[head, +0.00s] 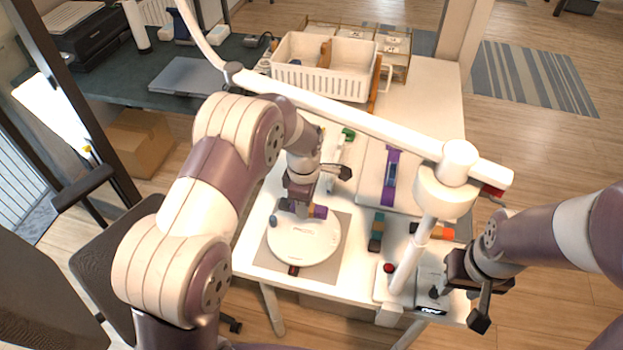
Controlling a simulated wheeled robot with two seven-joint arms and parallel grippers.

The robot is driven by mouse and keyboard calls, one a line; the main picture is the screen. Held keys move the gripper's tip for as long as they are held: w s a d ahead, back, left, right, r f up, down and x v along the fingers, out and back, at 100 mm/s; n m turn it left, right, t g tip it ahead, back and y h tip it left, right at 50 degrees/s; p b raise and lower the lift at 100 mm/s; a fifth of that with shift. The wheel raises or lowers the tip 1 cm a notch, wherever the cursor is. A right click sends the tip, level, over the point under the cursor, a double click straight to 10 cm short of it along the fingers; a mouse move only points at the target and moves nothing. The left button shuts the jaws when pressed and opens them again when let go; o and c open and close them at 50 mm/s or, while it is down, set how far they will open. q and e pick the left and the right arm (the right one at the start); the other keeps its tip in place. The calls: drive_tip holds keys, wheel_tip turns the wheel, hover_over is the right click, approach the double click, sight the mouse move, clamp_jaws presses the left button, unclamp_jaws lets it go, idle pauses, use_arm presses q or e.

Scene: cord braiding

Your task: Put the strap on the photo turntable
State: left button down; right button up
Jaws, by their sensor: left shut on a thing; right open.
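The photo turntable (303,246) is a round white disc on a grey mat on the white table. My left gripper (303,206) points down over the disc's back edge. It is shut on a small purple piece, which looks like the strap (320,211); the fingers hide part of it. I cannot tell whether the strap touches the disc. A small blue-grey item (273,221) is at the disc's left edge. My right gripper (462,298) is open and empty at the table's front right, beside the white stand's base.
A white stand (410,262) with a long overhead arm rises at the front right. A white board with a purple band (391,178) lies behind it. A white basket (322,68) stands at the back.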

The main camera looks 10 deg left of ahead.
sight(304, 231)
use_arm(q)
drive_tip(key=shift+s+f+b, duration=0.55)
drive_tip(key=shift+s+b, duration=0.35)
drive_tip(key=shift+b, duration=0.05)
drive_tip(key=f+b, duration=0.2)
drive_tip(key=f, duration=0.1)
drive_tip(key=w+f+b, duration=0.1)
drive_tip(key=f, duration=0.1)
drive_tip(key=shift+b, duration=0.35)
drive_tip(key=shift+s, duration=0.15)
drive_tip(key=shift+s+r, duration=0.1)
use_arm(e)
drive_tip(key=f, duration=0.1)
drive_tip(key=s+f, duration=0.1)
drive_tip(key=f, duration=0.3)
drive_tip(key=shift+s+f, duration=0.15)
drive_tip(key=shift+s, duration=0.1)
drive_tip(key=shift+w, duration=0.1)
use_arm(q)
drive_tip(key=shift+f+b, duration=0.4)
drive_tip(key=shift+f, duration=0.25)
use_arm(e)
drive_tip(key=shift+f, duration=0.35)
use_arm(q)
drive_tip(key=c, duration=0.7)
unclamp_jaws()
